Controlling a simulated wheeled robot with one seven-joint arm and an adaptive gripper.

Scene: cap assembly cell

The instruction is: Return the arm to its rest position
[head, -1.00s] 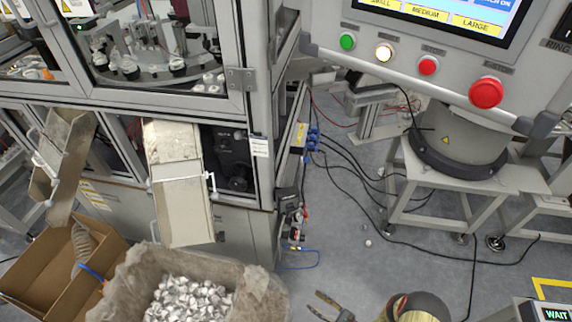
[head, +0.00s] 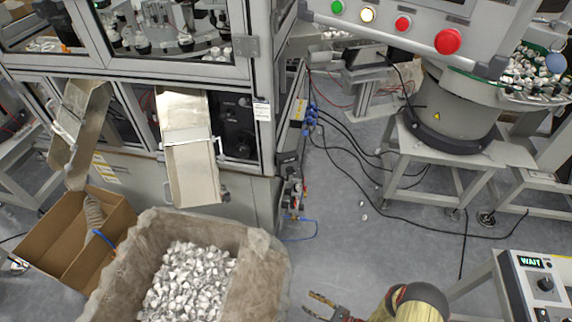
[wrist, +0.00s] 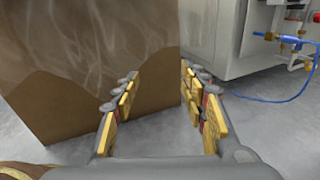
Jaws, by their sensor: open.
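My gripper (head: 322,308) shows at the bottom edge of the head view, to the right of the lined bin, with its fingers pointing left. In the wrist view my gripper (wrist: 158,95) has its two yellow-padded fingers spread apart with nothing between them. My arm's yellow and black link is beside it in the head view, cut off by the lower edge.
A lined bin (head: 262,262) full of silvery caps (head: 190,280) stands left of my gripper; its brown side (wrist: 100,95) fills much of the wrist view. A cardboard box (head: 115,225) stands farther left. A control box (head: 537,285) reading WAIT is at right. Open floor (head: 350,250) lies between, with cables.

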